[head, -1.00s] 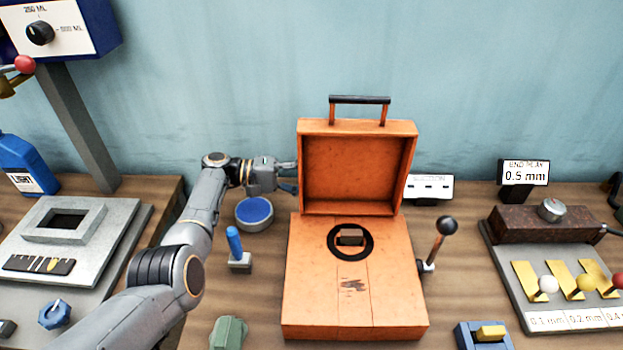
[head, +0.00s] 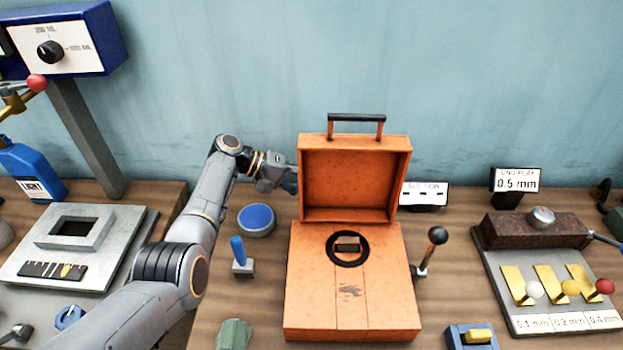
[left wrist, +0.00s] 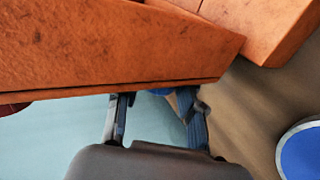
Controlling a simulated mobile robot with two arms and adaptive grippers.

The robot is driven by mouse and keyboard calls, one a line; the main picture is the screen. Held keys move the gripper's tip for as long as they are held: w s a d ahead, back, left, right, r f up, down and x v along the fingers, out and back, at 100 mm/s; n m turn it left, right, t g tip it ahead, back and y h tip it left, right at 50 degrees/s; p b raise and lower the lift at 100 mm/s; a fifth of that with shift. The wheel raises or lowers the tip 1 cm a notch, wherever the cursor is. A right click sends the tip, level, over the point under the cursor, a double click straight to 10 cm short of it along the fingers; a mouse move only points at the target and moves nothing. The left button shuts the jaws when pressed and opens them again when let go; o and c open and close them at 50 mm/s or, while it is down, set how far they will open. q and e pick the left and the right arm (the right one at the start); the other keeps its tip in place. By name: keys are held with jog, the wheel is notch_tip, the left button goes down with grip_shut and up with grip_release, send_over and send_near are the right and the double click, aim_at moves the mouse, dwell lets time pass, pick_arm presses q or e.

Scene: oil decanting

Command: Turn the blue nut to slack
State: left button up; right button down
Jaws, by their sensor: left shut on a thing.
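An orange box (head: 350,300) stands mid-table with its lid (head: 355,180) raised. My left gripper (head: 290,180) is at the left side of the lid. In the left wrist view its two fingers (left wrist: 158,115) reach up to the orange box's edge, with a small blue part between them, which looks like the blue nut (left wrist: 160,91). The gripper is shut on it. Most of the nut is hidden by the fingers and the box, so its turn angle cannot be told. My right gripper is not in view.
A blue-topped disc (head: 256,218) and a blue-handled lever (head: 238,252) stand left of the box. A black-knobbed lever (head: 437,236) is close on its right. A grey plate fixture (head: 110,215) lies left, a gauge bench (head: 540,240) right.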

pick_arm(q)
jog(key=shift+d+r+y+p, duration=0.1)
jog(key=shift+r+y+p, duration=0.1)
jog(key=shift+y+p, duration=1.1)
jog(key=shift+f, duration=0.1)
jog(key=o, duration=1.2)
jog(key=shift+a+r, duration=0.25)
jog(key=v, duration=1.1)
jog(key=shift+r, duration=0.2)
